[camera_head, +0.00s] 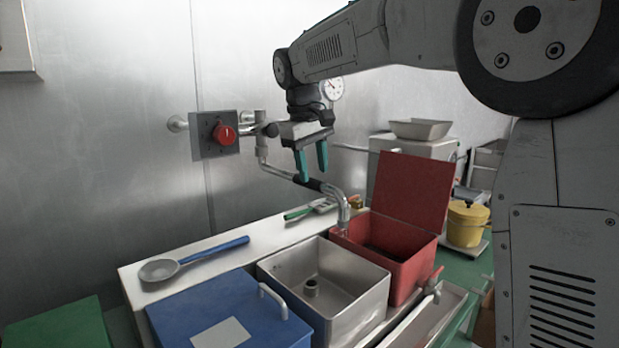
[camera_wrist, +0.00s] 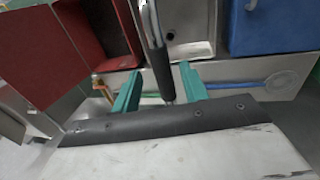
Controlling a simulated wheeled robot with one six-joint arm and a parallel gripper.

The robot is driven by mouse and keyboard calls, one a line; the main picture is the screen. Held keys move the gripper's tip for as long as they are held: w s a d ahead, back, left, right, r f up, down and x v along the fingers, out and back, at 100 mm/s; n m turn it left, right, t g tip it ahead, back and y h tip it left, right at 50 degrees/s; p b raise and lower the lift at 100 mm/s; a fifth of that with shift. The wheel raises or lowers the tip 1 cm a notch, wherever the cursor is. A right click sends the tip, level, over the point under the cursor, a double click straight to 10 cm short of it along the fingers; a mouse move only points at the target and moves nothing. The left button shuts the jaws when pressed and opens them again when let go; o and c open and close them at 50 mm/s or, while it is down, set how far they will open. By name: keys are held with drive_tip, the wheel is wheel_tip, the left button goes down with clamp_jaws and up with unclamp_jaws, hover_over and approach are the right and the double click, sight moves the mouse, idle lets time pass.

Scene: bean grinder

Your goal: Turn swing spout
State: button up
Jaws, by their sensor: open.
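The swing spout (camera_head: 335,196) is a bent metal tube with a black sleeve, coming from the wall fitting (camera_head: 262,140). Its outlet hangs near the boundary between the metal sink (camera_head: 285,262) and the open red box (camera_head: 405,262); I cannot tell exactly which it is above. My gripper (camera_head: 314,176) has teal fingers, points down and is open at the black sleeve. In the wrist view, the sleeve (camera_wrist: 161,72) lies between the two spread fingers of my gripper (camera_wrist: 160,76), with gaps visible on both sides.
A red knob (camera_head: 223,135) on a grey wall box is left of the spout. A blue lidded box (camera_head: 200,305) is left of the sink. A blue-handled ladle (camera_head: 185,262) and a green-handled tool (camera_head: 305,212) lie on the ledge behind. A yellow pot (camera_head: 467,222) stands right.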

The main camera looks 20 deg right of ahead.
drive_tip(key=shift+w+d+f, duration=0.1)
drive_tip(key=shift+d+f, duration=0.05)
drive_tip(key=shift+f, duration=1.3)
